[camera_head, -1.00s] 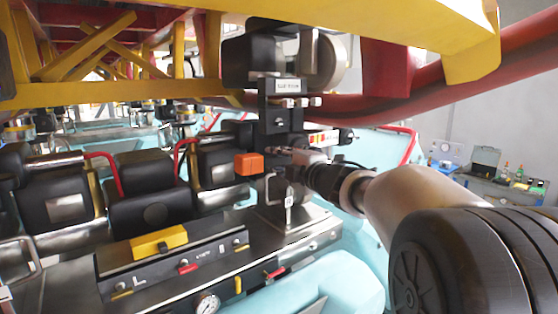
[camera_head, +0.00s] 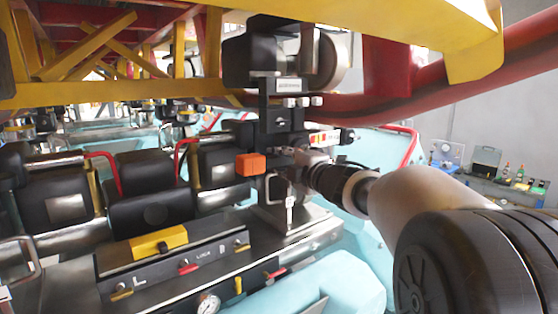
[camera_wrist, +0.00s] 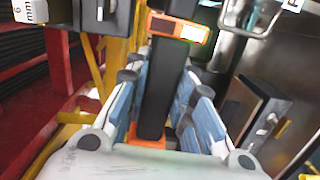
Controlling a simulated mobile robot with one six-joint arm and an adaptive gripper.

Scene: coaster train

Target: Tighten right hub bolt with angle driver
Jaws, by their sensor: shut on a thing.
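My gripper (camera_head: 290,158) is in the middle of the head view, beside the black bracket (camera_head: 282,118) below the roller wheels. In the wrist view its blue-grey fingers (camera_wrist: 160,85) are shut around the dark body of the angle driver (camera_wrist: 165,70). The driver has an orange end with a pale display, facing up in the wrist view. In the head view the driver's orange block (camera_head: 250,163) sticks out left of the gripper. Silver bolt heads (camera_head: 303,102) show on the bracket. I cannot tell which is the right hub bolt, or whether the driver touches one.
Black seats (camera_head: 150,195) stand left. The space around the gripper is tight.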

